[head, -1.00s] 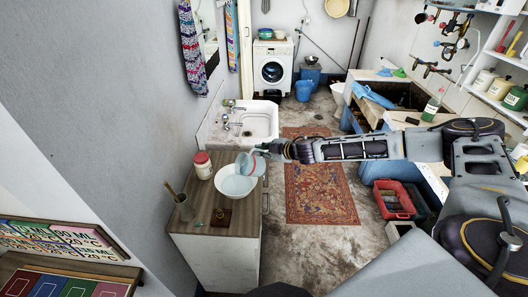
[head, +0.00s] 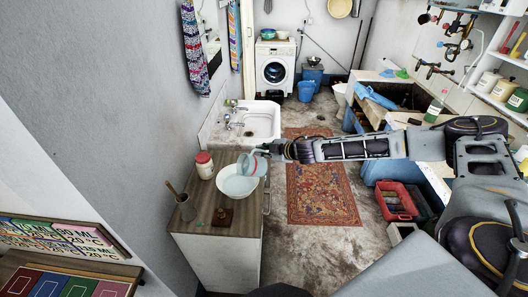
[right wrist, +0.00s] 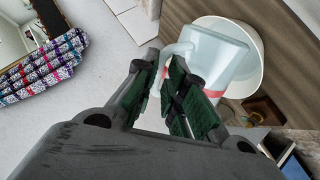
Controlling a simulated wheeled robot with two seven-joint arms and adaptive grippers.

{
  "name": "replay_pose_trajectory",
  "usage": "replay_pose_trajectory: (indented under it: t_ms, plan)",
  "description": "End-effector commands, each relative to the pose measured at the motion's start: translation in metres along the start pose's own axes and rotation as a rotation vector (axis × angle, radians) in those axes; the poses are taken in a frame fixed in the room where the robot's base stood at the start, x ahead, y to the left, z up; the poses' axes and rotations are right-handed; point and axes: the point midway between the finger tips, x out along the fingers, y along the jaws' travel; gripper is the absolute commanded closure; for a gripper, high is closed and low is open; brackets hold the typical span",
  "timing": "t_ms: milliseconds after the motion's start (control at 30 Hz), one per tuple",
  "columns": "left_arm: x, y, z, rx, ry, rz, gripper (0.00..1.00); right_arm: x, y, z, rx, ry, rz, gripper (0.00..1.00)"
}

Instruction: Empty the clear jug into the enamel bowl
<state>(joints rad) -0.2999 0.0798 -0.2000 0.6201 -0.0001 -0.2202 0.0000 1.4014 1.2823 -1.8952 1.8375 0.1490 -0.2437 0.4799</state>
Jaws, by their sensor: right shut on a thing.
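The white enamel bowl (head: 228,191) stands on the wooden top of a cabinet, with pale blue liquid in it. The clear jug (head: 256,164) is tilted over the bowl's right side; it is pale blue with a red band. In the right wrist view the jug (right wrist: 217,58) covers part of the bowl (right wrist: 258,70). My right gripper (head: 268,150) is shut on the jug's handle, above the counter. Its fingers (right wrist: 173,88) show at the handle in the wrist view. I cannot tell how much liquid is in the jug. My left gripper is not in view.
A red-lidded jar (head: 204,166), a brown cup with a brush (head: 186,207) and a small brown block (head: 222,217) stand around the bowl. A white sink (head: 260,122) lies behind the counter (head: 240,226). The patterned rug (head: 322,195) lies on the floor to the right.

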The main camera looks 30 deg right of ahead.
Motion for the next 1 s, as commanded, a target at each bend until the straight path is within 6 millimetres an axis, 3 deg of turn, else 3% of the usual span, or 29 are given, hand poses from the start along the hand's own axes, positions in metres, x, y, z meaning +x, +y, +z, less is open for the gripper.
replay_pose_trajectory:
  t_ms: [1000]
  plan:
    - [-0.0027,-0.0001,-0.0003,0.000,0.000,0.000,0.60,0.0018,-0.0015,-0.0103,-0.071,-0.051,-0.003,1.00]
